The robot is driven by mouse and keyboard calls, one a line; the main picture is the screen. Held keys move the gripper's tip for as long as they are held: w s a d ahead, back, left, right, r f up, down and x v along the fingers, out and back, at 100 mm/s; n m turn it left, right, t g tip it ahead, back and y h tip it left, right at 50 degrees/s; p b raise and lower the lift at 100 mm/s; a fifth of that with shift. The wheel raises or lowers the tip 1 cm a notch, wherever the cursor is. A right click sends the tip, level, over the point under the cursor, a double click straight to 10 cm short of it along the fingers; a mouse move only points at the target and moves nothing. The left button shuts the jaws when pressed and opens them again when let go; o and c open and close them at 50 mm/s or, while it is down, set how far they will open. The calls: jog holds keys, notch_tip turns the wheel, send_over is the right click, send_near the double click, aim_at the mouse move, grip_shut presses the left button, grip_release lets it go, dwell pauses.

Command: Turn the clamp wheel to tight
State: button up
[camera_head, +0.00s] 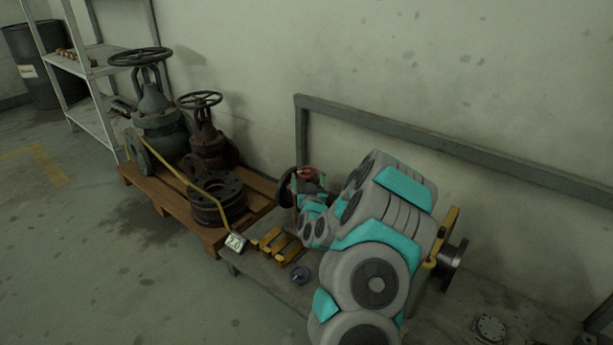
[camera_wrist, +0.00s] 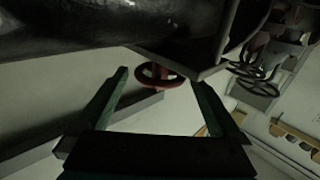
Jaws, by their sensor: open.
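The clamp wheel looks like a small red handwheel (camera_wrist: 160,76) in the wrist view, under a dark metal bracket. A reddish piece (camera_head: 307,173), probably the same wheel, shows small at the end of my arm in the head view. My gripper (camera_wrist: 159,78) is open in the wrist view, with one finger to each side of the red wheel in the picture. The wheel appears beyond or level with the fingertips; I cannot tell the depth. I see no contact. In the head view my arm hides most of the gripper and the work around it.
A dark handwheel (camera_head: 287,187) stands just left of my gripper. A wooden pallet (camera_head: 262,187) at left carries two valves (camera_head: 160,115) (camera_head: 207,140) and flanges (camera_head: 219,197). Yellow blocks (camera_head: 280,245) lie on the bench. A grey rail (camera_head: 440,145) runs along the wall.

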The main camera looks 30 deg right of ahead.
jog(key=shift+x, duration=1.45)
jog(key=c, duration=1.1)
